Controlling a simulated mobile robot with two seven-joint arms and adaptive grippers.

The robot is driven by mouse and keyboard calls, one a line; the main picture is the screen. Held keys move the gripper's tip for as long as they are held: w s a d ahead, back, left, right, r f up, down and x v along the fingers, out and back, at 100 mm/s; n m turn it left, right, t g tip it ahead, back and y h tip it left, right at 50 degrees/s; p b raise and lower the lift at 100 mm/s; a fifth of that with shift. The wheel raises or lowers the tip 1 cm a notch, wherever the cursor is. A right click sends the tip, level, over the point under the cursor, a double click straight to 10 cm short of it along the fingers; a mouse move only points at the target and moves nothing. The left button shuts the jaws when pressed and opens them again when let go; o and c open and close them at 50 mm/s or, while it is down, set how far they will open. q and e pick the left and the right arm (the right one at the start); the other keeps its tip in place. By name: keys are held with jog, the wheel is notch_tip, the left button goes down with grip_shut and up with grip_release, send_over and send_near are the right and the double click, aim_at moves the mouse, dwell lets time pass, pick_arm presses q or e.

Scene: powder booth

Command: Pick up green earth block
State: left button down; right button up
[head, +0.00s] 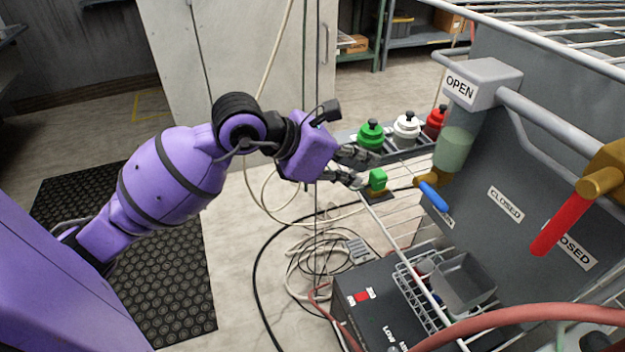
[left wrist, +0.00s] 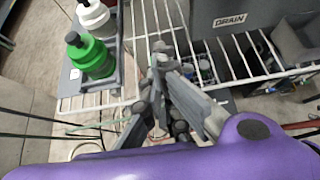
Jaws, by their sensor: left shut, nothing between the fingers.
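A small green block (head: 377,180) sits on a small dark and yellowish base at the left end of the wire rack, in the head view. I cannot make it out in the left wrist view. My left gripper (head: 360,169) is just left of the green block, pointing toward it, with a small gap between them. It is shut and holds nothing. Its grey fingers also show in the left wrist view (left wrist: 163,62), above the wire rack. My right gripper is not in view.
Green (head: 370,135), white (head: 406,130) and red (head: 436,122) capped bottles stand in a tray behind the block. A grey panel with a blue-handled valve (head: 434,197) rises to the right. A dark box (head: 375,300) with a wire basket is in front. Cables hang nearby.

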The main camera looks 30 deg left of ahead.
pick_arm(q)
jog(key=s+a+b, duration=0.1)
jog(key=s+a, duration=0.6)
jog(key=s, duration=0.2)
jog(key=shift+s, duration=0.3)
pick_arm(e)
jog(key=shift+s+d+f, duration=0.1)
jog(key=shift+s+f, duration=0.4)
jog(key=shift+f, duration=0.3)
pick_arm(q)
jog(key=shift+a+r, duration=0.1)
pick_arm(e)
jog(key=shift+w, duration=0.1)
